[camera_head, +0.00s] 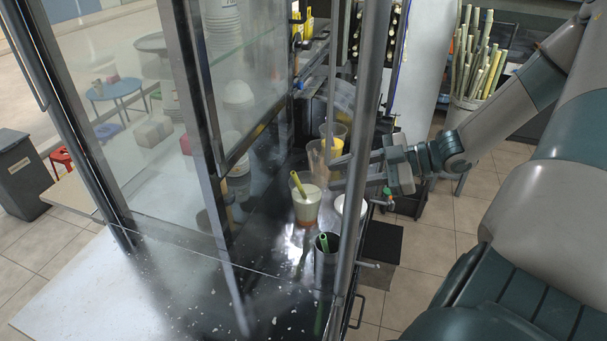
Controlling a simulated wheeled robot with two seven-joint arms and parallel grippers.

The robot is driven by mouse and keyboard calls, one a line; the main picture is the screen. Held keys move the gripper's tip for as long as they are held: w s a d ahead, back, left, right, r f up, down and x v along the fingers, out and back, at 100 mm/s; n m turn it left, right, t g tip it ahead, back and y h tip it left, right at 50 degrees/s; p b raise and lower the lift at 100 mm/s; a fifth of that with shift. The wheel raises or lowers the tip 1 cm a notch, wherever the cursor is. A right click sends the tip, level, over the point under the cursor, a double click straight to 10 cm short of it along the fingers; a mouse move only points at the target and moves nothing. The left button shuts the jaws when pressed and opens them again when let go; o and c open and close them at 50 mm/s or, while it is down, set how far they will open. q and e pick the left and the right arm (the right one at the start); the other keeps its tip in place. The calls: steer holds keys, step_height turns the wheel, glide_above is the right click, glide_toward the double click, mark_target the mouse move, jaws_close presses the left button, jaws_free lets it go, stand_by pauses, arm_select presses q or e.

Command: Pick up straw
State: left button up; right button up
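A green straw (324,243) stands in a dark metal holder (326,262) on the counter, near its front edge. Another yellow-green straw (298,184) leans in a clear cup (306,208) with a pale drink and an orange bottom. My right gripper (338,173) reaches in from the right with its fingers apart and nothing seen between them. It is above and right of the metal holder, just right of the cup. A post partly covers the fingers. My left gripper is not in view.
A clear pitcher (320,158) with yellow liquid stands behind the cup. A white round container (349,207) is below my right gripper. A glass cabinet (215,90) and a metal post (362,130) bound the counter. A bucket of cane (463,110) stands at back right.

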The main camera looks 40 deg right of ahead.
mark_target(300, 184)
steer(key=p+x, duration=0.1)
steer(key=x, duration=0.8)
steer(key=shift+f+p, duration=0.1)
steer(key=shift+p, duration=0.2)
steer(key=shift+w, duration=0.1)
steer(key=shift+w+a+f, duration=0.2)
steer(key=shift+w+a, duration=0.1)
steer(key=shift+a, duration=0.1)
steer(key=b+x, duration=0.1)
steer(key=x, duration=0.3)
steer(key=shift+s+a+f, duration=0.1)
steer(key=shift+c, duration=0.4)
jaws_close()
